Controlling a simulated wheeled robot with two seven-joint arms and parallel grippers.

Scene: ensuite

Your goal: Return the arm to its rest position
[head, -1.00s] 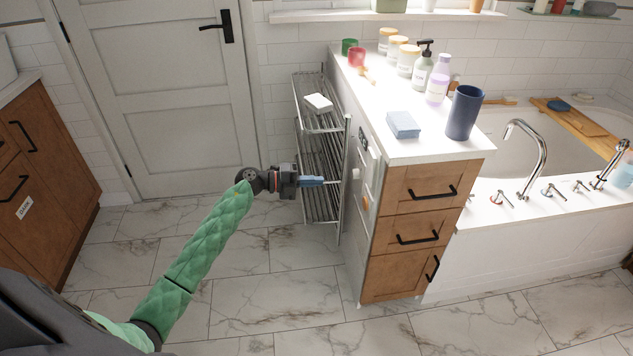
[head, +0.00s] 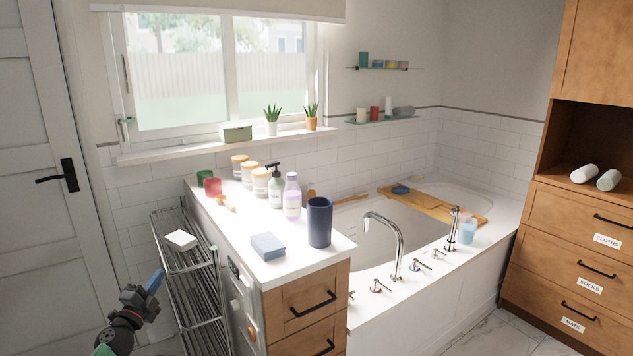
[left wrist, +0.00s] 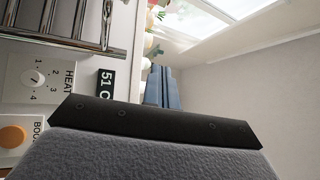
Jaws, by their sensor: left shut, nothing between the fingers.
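My left gripper (head: 152,283) is at the lower left of the head view. Its blue fingers are together with nothing between them, and they point up and to the right. It is held in the air just left of the metal towel rack (head: 190,290). In the left wrist view the blue fingers (left wrist: 162,88) show closed beyond the dark gripper body. Only a bit of the green-sleeved left arm (head: 104,350) shows at the bottom edge. My right gripper is in neither view.
A white block (head: 180,240) lies on the rack. A control panel (left wrist: 35,80) is near the gripper. The door (head: 30,200) is at the left.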

